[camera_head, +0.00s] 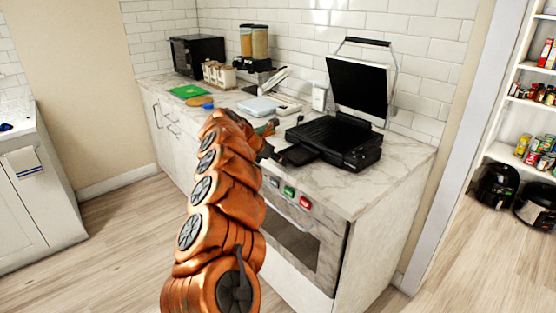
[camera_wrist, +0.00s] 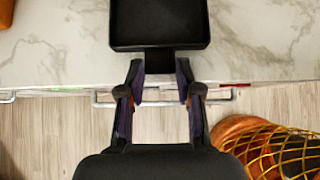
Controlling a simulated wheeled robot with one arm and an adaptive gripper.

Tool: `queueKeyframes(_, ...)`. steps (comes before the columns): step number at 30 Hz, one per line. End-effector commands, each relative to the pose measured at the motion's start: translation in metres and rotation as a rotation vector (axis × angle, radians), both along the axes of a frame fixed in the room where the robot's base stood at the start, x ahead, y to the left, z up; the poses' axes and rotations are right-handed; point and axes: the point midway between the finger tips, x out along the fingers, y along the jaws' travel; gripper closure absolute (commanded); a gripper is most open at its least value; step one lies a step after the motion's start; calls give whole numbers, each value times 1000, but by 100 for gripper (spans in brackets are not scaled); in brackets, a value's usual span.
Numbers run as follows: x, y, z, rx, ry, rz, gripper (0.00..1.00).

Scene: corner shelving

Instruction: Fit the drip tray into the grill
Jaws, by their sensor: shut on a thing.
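The black grill (camera_head: 341,137) stands on the marble counter in the head view, its lid (camera_head: 358,88) raised. The drip tray (camera_head: 297,155) is a small, shallow black tray beside the grill's left front side. Whether it touches the grill, I cannot tell. In the wrist view the drip tray (camera_wrist: 160,22) is level and empty, its far end at the picture's top edge. My gripper (camera_wrist: 161,72) is shut on the tray's short near tab. In the head view my gripper (camera_head: 267,150) is at the counter's front edge, partly hidden by my arm.
An oven with coloured knobs (camera_head: 289,191) is below the counter. A white container (camera_head: 319,97), a pale tray (camera_head: 258,106) and a green board (camera_head: 188,91) stand farther back and left. The counter right of the grill is clear. A white shelf (camera_head: 522,157) is at right.

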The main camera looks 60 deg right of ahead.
Motion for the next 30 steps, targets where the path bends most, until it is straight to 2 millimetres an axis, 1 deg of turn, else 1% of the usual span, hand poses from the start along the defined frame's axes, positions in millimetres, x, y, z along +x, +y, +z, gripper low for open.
queueKeyframes(30,-3,-14,1,0,2,1,100)
